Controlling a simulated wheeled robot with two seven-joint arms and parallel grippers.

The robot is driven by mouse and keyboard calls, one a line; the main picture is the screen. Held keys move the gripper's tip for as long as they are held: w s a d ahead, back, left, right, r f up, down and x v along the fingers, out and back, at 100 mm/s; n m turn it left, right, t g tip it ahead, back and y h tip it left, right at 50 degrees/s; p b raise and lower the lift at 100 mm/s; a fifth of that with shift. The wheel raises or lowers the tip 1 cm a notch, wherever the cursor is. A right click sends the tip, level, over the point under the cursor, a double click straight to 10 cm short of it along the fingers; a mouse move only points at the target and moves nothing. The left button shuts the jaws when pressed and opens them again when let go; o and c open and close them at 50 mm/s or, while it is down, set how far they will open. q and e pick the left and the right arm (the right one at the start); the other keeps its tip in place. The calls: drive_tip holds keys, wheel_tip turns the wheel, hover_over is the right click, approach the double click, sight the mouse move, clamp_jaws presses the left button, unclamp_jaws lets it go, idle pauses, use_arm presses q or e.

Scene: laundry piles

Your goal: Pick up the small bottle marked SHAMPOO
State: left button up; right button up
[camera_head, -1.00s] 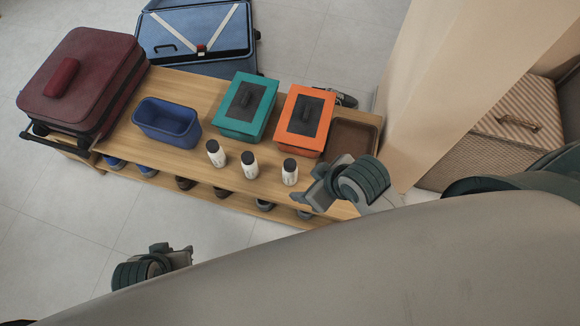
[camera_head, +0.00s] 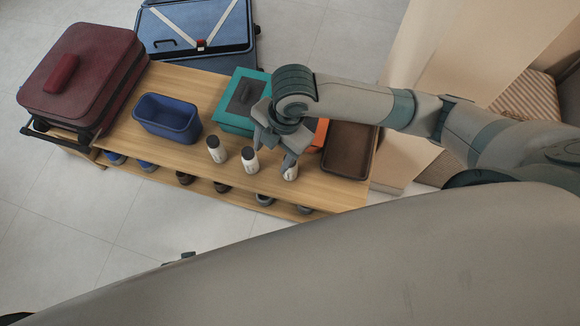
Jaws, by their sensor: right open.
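Three small white bottles with dark caps stand in a row near the front edge of the wooden bench: a left bottle (camera_head: 216,150), a middle bottle (camera_head: 249,161) and a right bottle (camera_head: 291,173). Their labels are too small to read, so I cannot tell which is marked SHAMPOO. My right gripper (camera_head: 273,153) is open over the bench, around the middle and right bottles. One finger is close to the middle bottle's cap and the other covers the right bottle's top; contact is unclear. Only a sliver of my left gripper (camera_head: 180,258) shows, low over the floor.
The bench (camera_head: 200,88) also holds a maroon suitcase (camera_head: 85,70), an empty blue bin (camera_head: 166,118), a teal box (camera_head: 232,118), a mostly hidden orange box (camera_head: 321,133) and a brown tray (camera_head: 347,150). Shoes sit on the shelf below. An open blue suitcase (camera_head: 195,30) lies behind.

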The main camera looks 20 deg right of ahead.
use_arm(q)
drive_tip(key=f, duration=0.2)
drive_tip(key=s+f, duration=0.1)
drive_tip(key=f, duration=0.1)
drive_tip(key=shift+s+a+f, duration=0.1)
drive_tip(key=shift+s, duration=0.05)
use_arm(e)
drive_tip(key=d+n, duration=0.1)
drive_tip(key=d, duration=0.1)
drive_tip(key=w+d+h, duration=0.1)
drive_tip(key=w+d+r+n+h, duration=0.1)
drive_tip(key=d, duration=0.1)
drive_tip(key=shift+d+n+g, duration=0.3)
drive_tip(key=shift+f, duration=0.1)
approach(291, 175)
drive_tip(key=shift+w+d+f+b, duration=0.3)
drive_tip(key=shift+w+f+b, duration=0.1)
drive_tip(key=shift+w+f, duration=0.35)
drive_tip(key=shift+f, duration=0.45)
use_arm(q)
drive_tip(key=shift+w+r, duration=0.25)
drive_tip(key=shift+r, duration=0.35)
drive_tip(key=shift+w+r, duration=0.2)
drive_tip(key=shift+r, duration=0.4)
drive_tip(key=shift+s, duration=0.1)
use_arm(e)
drive_tip(key=shift+f, duration=0.15)
